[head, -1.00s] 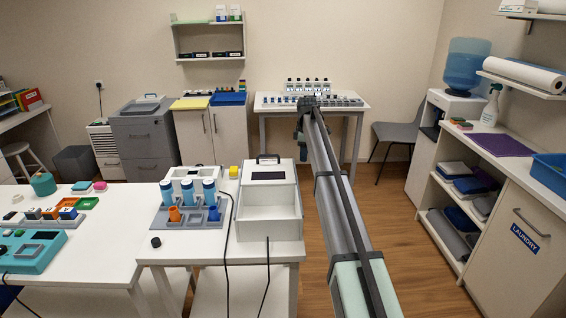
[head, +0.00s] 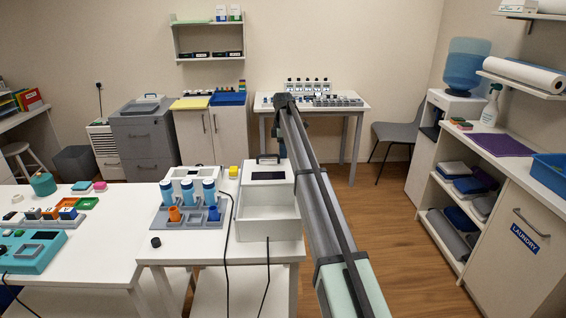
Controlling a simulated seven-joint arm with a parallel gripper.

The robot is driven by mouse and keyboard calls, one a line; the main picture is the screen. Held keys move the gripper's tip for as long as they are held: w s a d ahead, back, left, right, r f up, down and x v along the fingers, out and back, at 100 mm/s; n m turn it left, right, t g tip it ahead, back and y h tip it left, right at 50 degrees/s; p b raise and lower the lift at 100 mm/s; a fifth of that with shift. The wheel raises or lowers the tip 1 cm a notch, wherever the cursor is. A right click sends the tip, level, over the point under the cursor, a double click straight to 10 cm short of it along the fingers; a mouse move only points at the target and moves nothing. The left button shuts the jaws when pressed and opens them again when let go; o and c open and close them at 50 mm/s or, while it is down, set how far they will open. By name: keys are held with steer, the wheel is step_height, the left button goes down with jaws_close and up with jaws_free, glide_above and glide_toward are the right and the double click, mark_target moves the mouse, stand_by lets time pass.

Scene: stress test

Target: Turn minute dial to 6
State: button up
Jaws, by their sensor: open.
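No dial marked for minutes can be made out in the head view, and no numbers are readable. A teal box (head: 22,262) with a dark panel and small knobs stands on the left table. A white box (head: 268,222) with a dark window and an open front tray stands on the middle table. Far equipment with small dark parts (head: 308,88) stands on the back table, too small to read. My arm runs from the lower right up to a bend in front of the back table. My gripper is not distinguishable; its fingers are hidden behind or beside the arm.
A small black knob-like piece (head: 155,242) lies on the middle table (head: 180,256). Cables hang over its front. Floor (head: 400,210) is open to the right.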

steer(key=shift+f, duration=2.55)
steer(key=shift+c, duration=0.4)
steer(key=c, duration=0.7)
